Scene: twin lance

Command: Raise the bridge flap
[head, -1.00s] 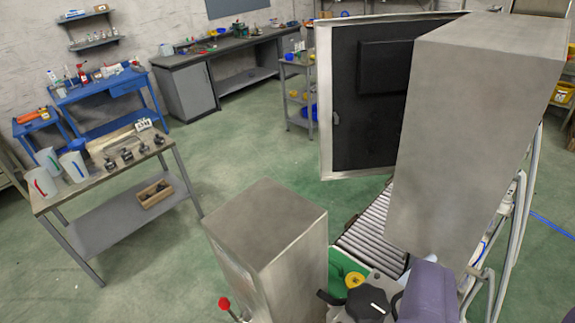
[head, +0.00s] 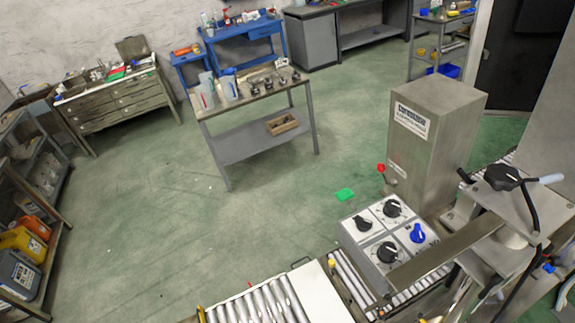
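A pale flat plate (head: 312,296) at the bottom edge of the view lies between two roller stretches; it looks like the bridge flap, but I cannot be sure. It appears to lie about level with the rollers, and its near end is cut off by the picture edge. Rollers (head: 258,306) show to its left, and more rollers (head: 352,284) show to its right. My gripper is not visible in this view, so its place relative to the plate is hidden.
A grey control box (head: 385,235) with black and blue knobs stands right of the plate. Behind it is a tall metal housing (head: 430,140) with a red-knobbed lever (head: 382,169). A grey workbench (head: 255,110) stands farther back. Green floor (head: 170,230) is open at left.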

